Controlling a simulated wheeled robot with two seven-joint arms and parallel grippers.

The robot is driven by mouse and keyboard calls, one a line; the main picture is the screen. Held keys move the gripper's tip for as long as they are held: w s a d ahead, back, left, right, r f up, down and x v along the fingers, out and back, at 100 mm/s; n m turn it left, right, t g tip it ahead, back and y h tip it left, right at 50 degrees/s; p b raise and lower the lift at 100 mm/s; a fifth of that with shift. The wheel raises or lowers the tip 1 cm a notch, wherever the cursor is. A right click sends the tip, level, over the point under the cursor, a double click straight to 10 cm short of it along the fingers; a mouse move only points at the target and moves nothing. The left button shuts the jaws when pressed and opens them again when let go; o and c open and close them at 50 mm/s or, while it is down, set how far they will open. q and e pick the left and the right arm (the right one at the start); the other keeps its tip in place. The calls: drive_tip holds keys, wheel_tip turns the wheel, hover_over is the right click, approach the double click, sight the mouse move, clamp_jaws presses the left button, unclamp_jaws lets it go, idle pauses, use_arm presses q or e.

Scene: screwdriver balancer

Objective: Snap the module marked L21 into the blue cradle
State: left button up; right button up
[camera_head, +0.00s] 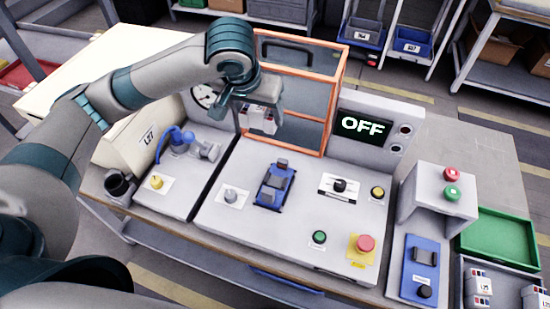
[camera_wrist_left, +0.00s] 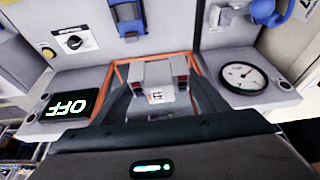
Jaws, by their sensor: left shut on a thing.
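My left gripper (camera_head: 264,108) is shut on a small pale grey module (camera_head: 257,122) and holds it up in front of the orange-framed guard. In the left wrist view the module (camera_wrist_left: 157,76) sits between the fingers, with red-and-dark marks at its sides; its small label is too small to read. The blue cradle (camera_head: 270,196) stands on the grey panel, below and slightly right of the module and apart from it. It has a grey and dark part on top. It also shows in the left wrist view (camera_wrist_left: 127,28). My right gripper is out of view.
The orange-framed clear guard (camera_head: 328,105) stands behind the gripper. A display (camera_head: 361,125) reads OFF. Knobs and buttons surround the cradle, including a red button (camera_head: 365,243). A green tray (camera_head: 497,238) and a bin of labelled modules (camera_head: 480,287) lie at the right.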

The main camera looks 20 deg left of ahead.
use_arm(q)
drive_tip(key=m, duration=0.1)
drive_tip(key=d+f+m+h+p, duration=0.1)
drive_tip(key=shift+s+f+m, duration=0.3)
drive_tip(key=shift+m, duration=0.1)
drive_tip(key=s+d+f+m+g+h+p, duration=0.1)
drive_tip(key=f+m+p, duration=0.1)
drive_tip(key=m, duration=0.3)
drive_tip(key=s+d+f+m+g+h+p, duration=0.1)
drive_tip(key=s+d+f+m+g+p, duration=0.1)
drive_tip(key=m, duration=0.3)
drive_tip(key=s+d+f+m+g+h+p, duration=0.1)
drive_tip(key=d+f+m, duration=0.1)
drive_tip(key=m, duration=0.3)
drive_tip(key=shift+s+f+g+h+p, duration=0.2)
drive_tip(key=shift+f+g+h+p, duration=0.15)
drive_tip(key=shift+f, duration=0.5)
drive_tip(key=shift+f, duration=0.2)
